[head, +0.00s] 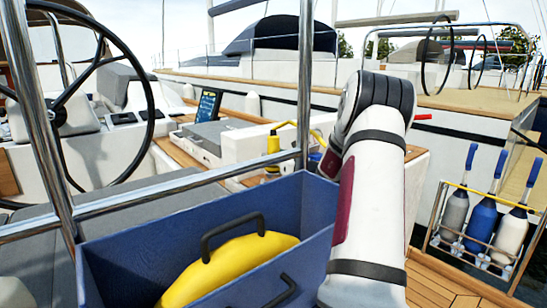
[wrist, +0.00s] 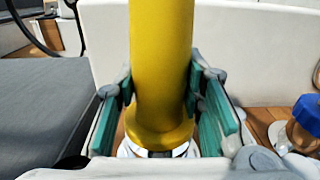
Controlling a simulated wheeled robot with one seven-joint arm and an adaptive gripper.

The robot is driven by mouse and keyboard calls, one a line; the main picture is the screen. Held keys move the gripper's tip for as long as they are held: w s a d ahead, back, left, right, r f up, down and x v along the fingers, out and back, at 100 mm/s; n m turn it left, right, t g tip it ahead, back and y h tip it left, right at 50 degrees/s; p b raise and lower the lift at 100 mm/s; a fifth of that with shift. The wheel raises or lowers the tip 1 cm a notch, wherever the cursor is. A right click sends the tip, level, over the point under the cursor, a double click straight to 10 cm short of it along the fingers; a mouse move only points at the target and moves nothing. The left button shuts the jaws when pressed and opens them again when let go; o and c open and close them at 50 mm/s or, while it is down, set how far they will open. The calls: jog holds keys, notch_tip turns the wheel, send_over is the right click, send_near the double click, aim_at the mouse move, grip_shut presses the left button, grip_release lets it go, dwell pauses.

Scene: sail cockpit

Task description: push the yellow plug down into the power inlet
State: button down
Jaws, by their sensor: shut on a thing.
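The yellow plug (wrist: 162,65) stands upright in the middle of the wrist view, a smooth cylinder with a flared lower end. My gripper (wrist: 160,97) is shut on it, with a teal finger pad on each side. A pale ring (wrist: 190,150) with a dark part shows just under the flare. It looks like the power inlet, but I cannot tell how deep the plug sits in it. In the head view the yellow plug (head: 273,146) shows left of my arm, with a yellow cable bending right from its top. My gripper is mostly hidden there.
A blue bin (head: 125,262) with a yellow handled thing (head: 232,265) stands in front. A steel rail (head: 190,190) crosses the foreground. A steering wheel (head: 150,100) is at left. A blue-capped jar (wrist: 305,125) stands beside my gripper.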

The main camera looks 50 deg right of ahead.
jog(key=shift+f, duration=0.3)
jog(key=c, duration=1.3)
grip_release()
jog(key=shift+c, duration=0.2)
jog(key=shift+v, duration=2.85)
jog(key=shift+f+v, duration=0.2)
jog(key=shift+v, duration=1)
jog(key=shift+f+v, duration=0.15)
jog(key=shift+v, duration=1.05)
jog(key=shift+s+a, duration=0.1)
jog(key=shift+s, duration=0.2)
jog(key=shift+r, duration=0.25)
